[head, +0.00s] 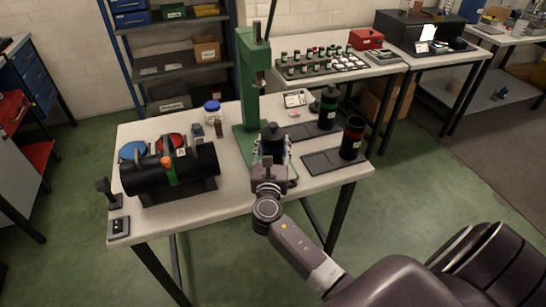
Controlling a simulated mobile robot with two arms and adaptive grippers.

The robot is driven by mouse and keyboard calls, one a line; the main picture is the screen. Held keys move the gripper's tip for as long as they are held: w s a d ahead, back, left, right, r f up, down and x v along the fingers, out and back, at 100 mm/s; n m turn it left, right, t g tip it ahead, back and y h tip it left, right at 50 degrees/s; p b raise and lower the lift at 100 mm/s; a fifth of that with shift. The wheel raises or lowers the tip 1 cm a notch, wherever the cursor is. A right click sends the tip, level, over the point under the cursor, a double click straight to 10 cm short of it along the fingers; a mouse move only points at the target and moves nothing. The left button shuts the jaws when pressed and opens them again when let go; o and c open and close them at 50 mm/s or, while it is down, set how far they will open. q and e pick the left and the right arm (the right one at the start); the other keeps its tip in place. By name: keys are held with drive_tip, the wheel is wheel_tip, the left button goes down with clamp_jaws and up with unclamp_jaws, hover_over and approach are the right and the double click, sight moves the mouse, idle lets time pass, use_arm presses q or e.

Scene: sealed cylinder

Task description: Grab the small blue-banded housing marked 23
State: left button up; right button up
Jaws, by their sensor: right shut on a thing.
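A small dark housing with a blue band (273,147) stands near the middle of the front table, in front of the green press. My right gripper (272,158) reaches in from the lower right and is shut on this housing, its fingers on both sides. The gripper hides the housing's lower part, and I cannot read a number on it. I cannot tell whether its base touches the table. My left gripper is not in view.
A green press (246,85) stands close behind. A dark housing with a green band (327,108) and a red-banded one (352,138) stand on dark trays to the right. A large black cylinder (170,170) lies in a cradle at the left.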

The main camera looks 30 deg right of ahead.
clamp_jaws()
drive_tip(key=shift+r, duration=0.1)
drive_tip(key=shift+r, duration=0.1)
